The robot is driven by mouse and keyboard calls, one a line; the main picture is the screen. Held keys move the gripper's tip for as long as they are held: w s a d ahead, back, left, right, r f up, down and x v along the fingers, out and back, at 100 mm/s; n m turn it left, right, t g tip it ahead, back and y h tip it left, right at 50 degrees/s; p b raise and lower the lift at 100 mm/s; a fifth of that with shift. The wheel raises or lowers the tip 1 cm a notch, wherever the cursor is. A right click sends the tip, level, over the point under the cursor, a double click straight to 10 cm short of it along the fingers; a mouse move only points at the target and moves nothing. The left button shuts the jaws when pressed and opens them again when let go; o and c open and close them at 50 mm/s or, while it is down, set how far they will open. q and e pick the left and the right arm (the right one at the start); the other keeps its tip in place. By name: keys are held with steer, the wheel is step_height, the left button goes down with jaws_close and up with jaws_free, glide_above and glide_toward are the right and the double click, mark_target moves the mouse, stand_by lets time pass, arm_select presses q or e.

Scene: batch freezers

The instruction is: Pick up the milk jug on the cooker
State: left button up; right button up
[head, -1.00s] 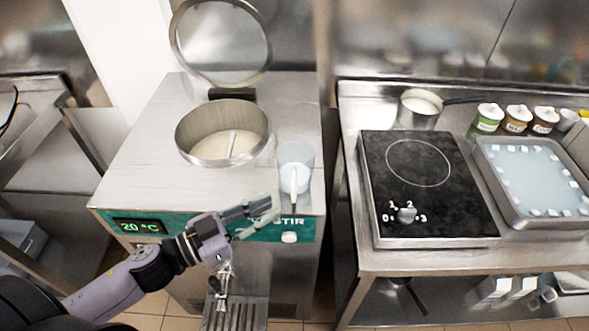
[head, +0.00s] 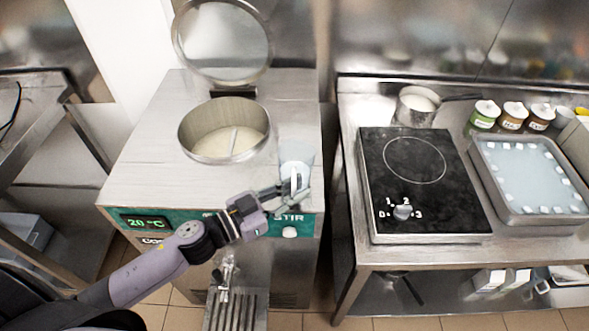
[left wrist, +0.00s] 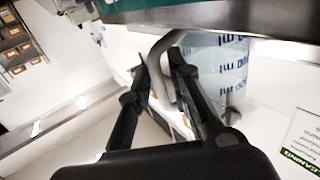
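A clear milk jug (head: 297,158) stands at the front right of the steel machine top (head: 150,165), beside the open round vat (head: 225,135). The hob (head: 425,185) stands to the right, without the jug. In the left wrist view the jug (left wrist: 228,72) shows blue marks and a curved grey handle (left wrist: 160,50). My left gripper (head: 296,190) is at the handle, at the machine's front edge. Its fingers (left wrist: 163,85) are apart, with the handle's lower part between or just ahead of them; contact cannot be told. My right gripper is in no view.
A saucepan (head: 415,107) stands behind the hob, its handle pointing right. Lidded tubs (head: 512,115) and a tray (head: 492,180) are further right. A gap separates machine and table. A raised round lid (head: 222,40) is behind the vat.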

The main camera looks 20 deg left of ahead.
arm_select(q)
steer(key=shift+c, duration=0.4)
jaws_close()
steer(key=shift+r, duration=0.25)
